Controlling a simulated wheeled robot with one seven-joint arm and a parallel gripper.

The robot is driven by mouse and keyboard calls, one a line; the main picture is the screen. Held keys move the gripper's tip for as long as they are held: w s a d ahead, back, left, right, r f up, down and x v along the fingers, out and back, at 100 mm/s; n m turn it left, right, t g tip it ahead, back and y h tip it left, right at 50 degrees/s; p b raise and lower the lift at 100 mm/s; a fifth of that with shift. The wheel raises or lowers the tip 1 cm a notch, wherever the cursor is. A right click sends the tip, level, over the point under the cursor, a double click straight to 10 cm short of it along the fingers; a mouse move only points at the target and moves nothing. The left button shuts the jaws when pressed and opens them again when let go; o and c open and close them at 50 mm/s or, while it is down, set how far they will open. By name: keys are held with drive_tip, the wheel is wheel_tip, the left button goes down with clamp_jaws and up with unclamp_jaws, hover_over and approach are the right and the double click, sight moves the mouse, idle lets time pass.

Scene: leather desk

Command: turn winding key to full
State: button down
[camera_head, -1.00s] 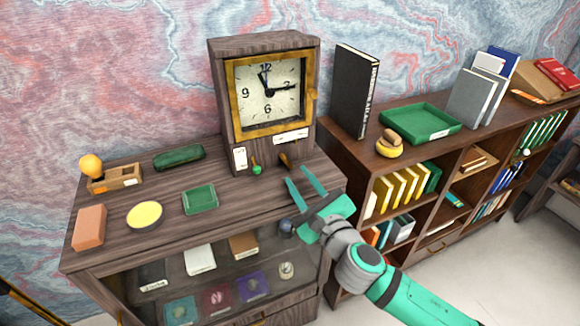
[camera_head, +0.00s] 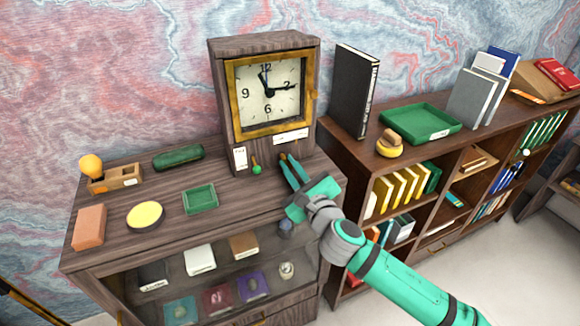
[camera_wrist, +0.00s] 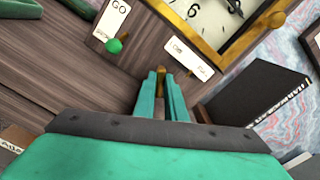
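A wooden clock (camera_head: 229,137) with a gold-framed dial stands on the desk cabinet (camera_head: 239,222). The brass-brown winding key (camera_head: 283,157) sticks out low on its front, right of a green-tipped lever (camera_head: 257,169). My teal gripper (camera_head: 289,160) reaches the key from the front right. In the wrist view the key (camera_wrist: 161,72) shows between the two fingertips, which stand close on either side. The fingers appear closed on it, and hide most of its shaft. A white label (camera_wrist: 189,58) sits above the key; its small print is unreadable.
A green square tray (camera_head: 200,199), a yellow round dish (camera_head: 145,215) and an orange block (camera_head: 89,227) lie left on the cabinet top. A dark round knob (camera_head: 285,229) sits below my gripper. A black book (camera_head: 353,92) stands on the shelf at right.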

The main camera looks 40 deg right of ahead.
drive_tip(key=shift+m, duration=0.5)
